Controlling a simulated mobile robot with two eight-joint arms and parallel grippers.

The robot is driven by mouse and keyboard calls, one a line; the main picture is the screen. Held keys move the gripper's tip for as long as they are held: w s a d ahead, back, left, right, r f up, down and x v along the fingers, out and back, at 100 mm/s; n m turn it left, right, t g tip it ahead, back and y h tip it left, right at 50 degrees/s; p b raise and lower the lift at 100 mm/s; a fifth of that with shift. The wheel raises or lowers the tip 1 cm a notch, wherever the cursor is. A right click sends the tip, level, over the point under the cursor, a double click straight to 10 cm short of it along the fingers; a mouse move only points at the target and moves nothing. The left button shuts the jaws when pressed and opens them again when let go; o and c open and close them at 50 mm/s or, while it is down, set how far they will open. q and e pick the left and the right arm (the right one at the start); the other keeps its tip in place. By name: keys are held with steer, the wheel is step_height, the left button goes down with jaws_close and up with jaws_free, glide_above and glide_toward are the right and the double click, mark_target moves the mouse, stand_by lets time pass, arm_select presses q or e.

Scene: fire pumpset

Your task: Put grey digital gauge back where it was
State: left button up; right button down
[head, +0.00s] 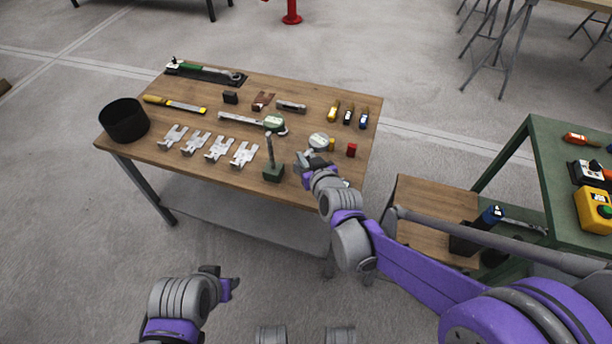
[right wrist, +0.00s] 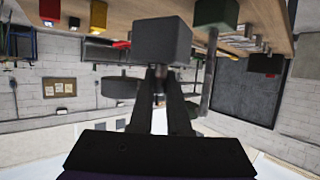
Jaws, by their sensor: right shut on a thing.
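The grey digital gauge (head: 319,141) has a round pale head and is at the right front of the wooden table. My right gripper (head: 305,159) is shut on it from the front. In the right wrist view, turned upside down, a dark grey block (right wrist: 163,40) is at my fingertips, and a dark round disc (right wrist: 118,87) is beside the fingers. I cannot tell whether the block touches the table top. My left gripper (head: 222,283) is low in front of the table, away from everything; its jaws are not clear.
A green stand base (head: 273,172) with an upright post is just left of my right gripper. A red piece (head: 351,150) and a yellow piece (head: 331,145) are close on the right.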

step_height(320, 180, down, 6)
steer(key=shift+r+b, duration=0.1)
steer(key=shift+b, duration=0.7)
steer(key=c, duration=0.9)
jaws_free()
